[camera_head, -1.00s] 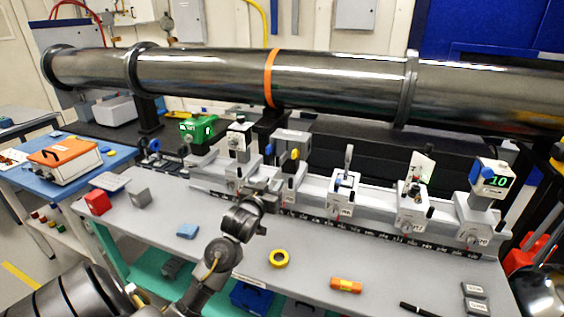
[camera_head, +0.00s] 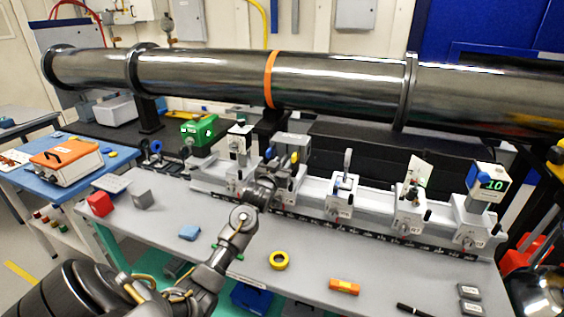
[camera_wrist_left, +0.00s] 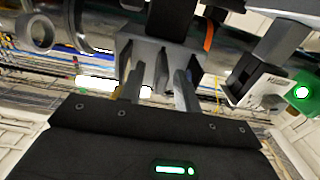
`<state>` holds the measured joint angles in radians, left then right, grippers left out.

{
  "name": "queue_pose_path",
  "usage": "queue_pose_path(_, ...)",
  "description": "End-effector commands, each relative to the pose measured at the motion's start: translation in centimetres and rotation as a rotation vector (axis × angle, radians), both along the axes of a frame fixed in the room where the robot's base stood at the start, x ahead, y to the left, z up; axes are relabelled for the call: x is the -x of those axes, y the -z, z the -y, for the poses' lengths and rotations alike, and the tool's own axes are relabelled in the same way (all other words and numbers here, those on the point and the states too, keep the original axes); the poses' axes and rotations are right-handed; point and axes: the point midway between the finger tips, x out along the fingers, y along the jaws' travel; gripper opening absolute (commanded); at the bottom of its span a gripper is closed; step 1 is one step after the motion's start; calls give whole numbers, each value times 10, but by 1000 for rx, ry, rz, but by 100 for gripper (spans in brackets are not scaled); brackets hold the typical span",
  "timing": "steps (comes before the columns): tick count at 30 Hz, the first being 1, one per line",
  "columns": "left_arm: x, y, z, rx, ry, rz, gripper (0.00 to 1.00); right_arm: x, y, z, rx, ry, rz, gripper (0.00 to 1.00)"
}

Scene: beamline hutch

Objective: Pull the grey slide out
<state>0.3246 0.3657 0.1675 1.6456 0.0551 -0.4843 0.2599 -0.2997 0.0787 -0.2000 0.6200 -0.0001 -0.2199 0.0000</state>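In the left wrist view, the two fingers of the gripper (camera_wrist_left: 160,88) are apart and point at the grey block (camera_wrist_left: 128,48). A thin grey tab (camera_wrist_left: 162,70) shows between the fingers; I see gaps beside it, and no clear contact. My right gripper is out of view.
Several holders stand along the rail (camera_head: 375,207), close on both sides of the gripper. A long metal pipe (camera_head: 340,80) runs above and behind.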

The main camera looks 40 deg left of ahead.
Motion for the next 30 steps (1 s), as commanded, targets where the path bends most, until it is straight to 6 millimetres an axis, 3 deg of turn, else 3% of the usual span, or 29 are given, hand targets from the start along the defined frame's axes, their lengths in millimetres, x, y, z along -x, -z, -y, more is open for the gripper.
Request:
queue_pose_path(10,-4,1,-2,-1,0,-1,33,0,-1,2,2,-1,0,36)
queue_pose_path(18,-4,1,-2,-1,0,-1,0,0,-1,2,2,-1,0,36)
queue_pose_path(26,-4,1,-1,-1,0,-1,0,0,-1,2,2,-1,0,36)
queue_pose_path(30,-3,0,10,0,14,-3,0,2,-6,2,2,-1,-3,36)
